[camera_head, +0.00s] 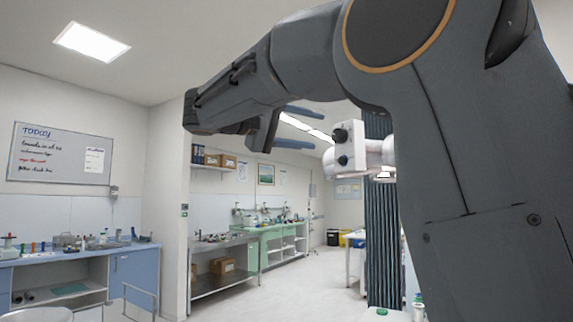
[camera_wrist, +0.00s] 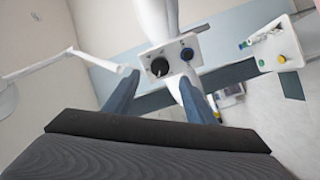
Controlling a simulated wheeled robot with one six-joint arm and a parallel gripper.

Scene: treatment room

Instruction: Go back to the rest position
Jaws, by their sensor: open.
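My gripper (camera_head: 326,132) is raised high at the upper middle of the head view, at the end of my dark grey arm. Its two blue-grey fingers are apart and point to the right. In the wrist view, my gripper (camera_wrist: 159,77) shows both fingers spread, with nothing held between them. A white device with dark round knobs (camera_head: 350,146) appears just right of the fingertips in the head view. It also shows past the fingertips in the wrist view (camera_wrist: 168,62). I cannot tell how far it is from them.
A dark pleated curtain (camera_head: 378,232) hangs behind my arm. A blue counter (camera_head: 133,272) with small items stands at the left, under a whiteboard (camera_head: 62,155). A metal table (camera_head: 222,282) and a green bench (camera_head: 283,232) line the back wall. The middle floor (camera_head: 310,285) looks clear.

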